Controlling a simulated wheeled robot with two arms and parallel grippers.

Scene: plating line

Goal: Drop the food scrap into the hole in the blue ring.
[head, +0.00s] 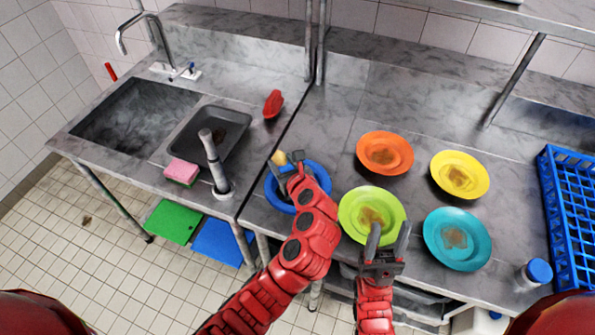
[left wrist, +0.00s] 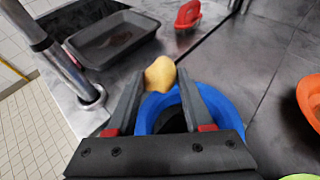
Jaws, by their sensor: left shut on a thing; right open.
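The food scrap (head: 279,158), a small yellowish lump, is pinched between the fingertips of my left gripper (head: 288,166). It also shows in the left wrist view (left wrist: 160,74), at the fingertips. The blue ring (head: 324,178) is set in the counter below my left gripper and is partly hidden by it. In both views the scrap appears at the ring's far-left edge; its exact height is unclear. The ring's dark hole shows between the fingers in the left wrist view (left wrist: 174,122). My right gripper (head: 389,232) is open and empty, in front of the lime plate.
Soiled plates stand right of the ring: lime (head: 352,208), orange (head: 403,142), yellow (head: 480,166) and teal (head: 437,250). A blue rack (head: 549,190) and a blue-capped bottle (head: 538,271) are far right. A dark tray (head: 240,118), pink sponge (head: 181,171) and upright post (head: 213,160) are left.

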